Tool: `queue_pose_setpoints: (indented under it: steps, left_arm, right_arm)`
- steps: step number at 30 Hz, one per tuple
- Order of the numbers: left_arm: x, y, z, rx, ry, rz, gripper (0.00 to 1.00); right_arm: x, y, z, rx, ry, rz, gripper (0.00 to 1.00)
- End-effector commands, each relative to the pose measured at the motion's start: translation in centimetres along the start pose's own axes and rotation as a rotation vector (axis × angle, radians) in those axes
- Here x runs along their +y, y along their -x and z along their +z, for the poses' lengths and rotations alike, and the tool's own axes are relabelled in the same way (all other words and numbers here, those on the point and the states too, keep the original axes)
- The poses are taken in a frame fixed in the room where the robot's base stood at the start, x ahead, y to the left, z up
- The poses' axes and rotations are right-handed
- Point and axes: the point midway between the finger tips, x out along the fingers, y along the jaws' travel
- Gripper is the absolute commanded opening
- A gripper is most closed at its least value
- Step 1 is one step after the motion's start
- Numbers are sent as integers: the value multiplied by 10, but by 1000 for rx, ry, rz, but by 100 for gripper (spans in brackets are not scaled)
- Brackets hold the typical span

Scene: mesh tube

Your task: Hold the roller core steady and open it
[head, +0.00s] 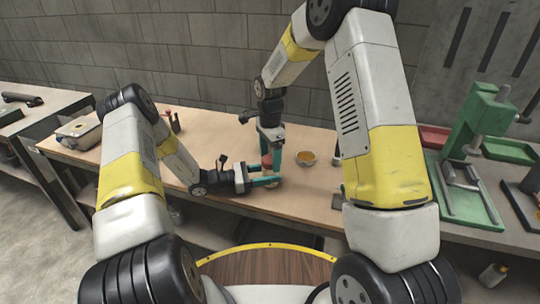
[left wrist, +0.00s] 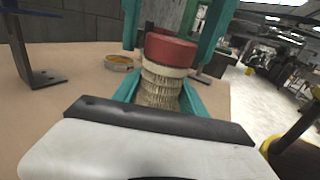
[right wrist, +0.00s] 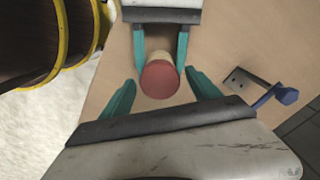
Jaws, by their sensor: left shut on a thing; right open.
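The roller core (left wrist: 160,88) is a ribbed, mesh-like beige cylinder with a pale collar and a red cap (left wrist: 170,50) on top. It stands upright on the table. My left gripper (head: 268,182) comes in from the left and is shut around its body. In the right wrist view the red cap (right wrist: 160,79) shows from above, between the left gripper's teal fingers. My right gripper (right wrist: 160,90) is open, pointing down from above, with its teal fingers on either side of the cap and apart from it. In the head view the fingers hide most of the core.
A metal bracket with a blue knob (right wrist: 285,95) is near the right gripper. A green press (head: 475,130) stands at the right, a metal box (head: 80,133) at the left. The front table middle is clear.

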Motion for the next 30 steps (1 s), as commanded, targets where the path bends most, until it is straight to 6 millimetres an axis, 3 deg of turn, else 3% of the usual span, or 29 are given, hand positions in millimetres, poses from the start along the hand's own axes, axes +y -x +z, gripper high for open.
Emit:
queue_pose_setpoints:
  steps: [1,11,17,30]
  left_arm:
    - [0,0,0,-1,0,0,0]
    - [0,0,0,-1,0,-1,0]
    - [0,0,0,-1,0,-1,0]
    - [-1,0,0,-1,0,-2,0]
  right_arm:
    - [0,0,0,0,0,0,69]
    - [0,0,0,0,0,-1,5]
    - [0,1,0,0,108,-1,4]
    - [-1,2,0,0,1153,-4,4]
